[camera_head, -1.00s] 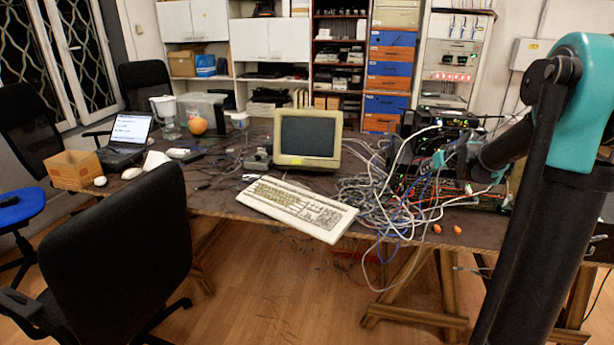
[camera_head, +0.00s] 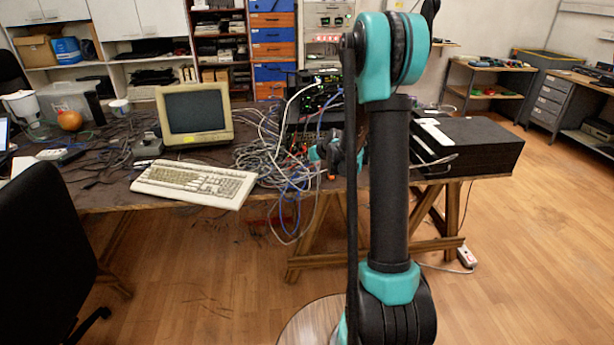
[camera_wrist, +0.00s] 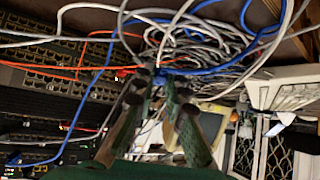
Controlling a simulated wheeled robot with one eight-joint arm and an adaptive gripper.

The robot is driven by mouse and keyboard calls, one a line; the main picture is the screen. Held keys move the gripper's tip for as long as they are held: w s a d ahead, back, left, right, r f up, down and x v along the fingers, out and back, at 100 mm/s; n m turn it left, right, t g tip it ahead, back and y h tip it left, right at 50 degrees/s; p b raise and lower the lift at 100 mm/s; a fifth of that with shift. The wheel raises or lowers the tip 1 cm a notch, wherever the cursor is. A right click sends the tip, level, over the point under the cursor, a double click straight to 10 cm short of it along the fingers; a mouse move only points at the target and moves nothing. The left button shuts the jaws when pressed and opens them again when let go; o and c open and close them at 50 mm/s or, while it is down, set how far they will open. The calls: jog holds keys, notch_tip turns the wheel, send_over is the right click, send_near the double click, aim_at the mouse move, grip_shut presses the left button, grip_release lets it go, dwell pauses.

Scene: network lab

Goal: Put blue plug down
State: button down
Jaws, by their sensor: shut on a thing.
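In the wrist view my gripper (camera_wrist: 160,80) has its two fingertips close together on a small blue plug (camera_wrist: 165,74) with a blue cable. A tangle of white, grey and blue cables (camera_wrist: 215,45) lies just beyond the fingertips. The plug's far end is hard to make out among them. In the head view my gripper (camera_head: 326,153) is at the table's edge by the network gear, partly hidden by my arm. The plug cannot be made out there.
Switches with orange and blue cables (camera_wrist: 50,75) fill the wrist view's left side. On the table (camera_head: 110,195) are a beige monitor (camera_head: 195,113), a keyboard (camera_head: 195,183) and cable piles (camera_head: 275,155). A black box (camera_head: 470,147) sits at the right. Some cables hang over the front edge.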

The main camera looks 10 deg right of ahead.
aim_at(305, 179)
notch_tip(305, 179, down, 7)
dwell(0.5)
jog(key=shift+s+f, duration=0.2)
jog(key=shift+f, duration=0.4)
jog(key=c, duration=1.6)
grip_release()
jog(key=shift+o, duration=0.2)
jog(key=shift+f, duration=0.15)
jog(key=shift+r, duration=0.2)
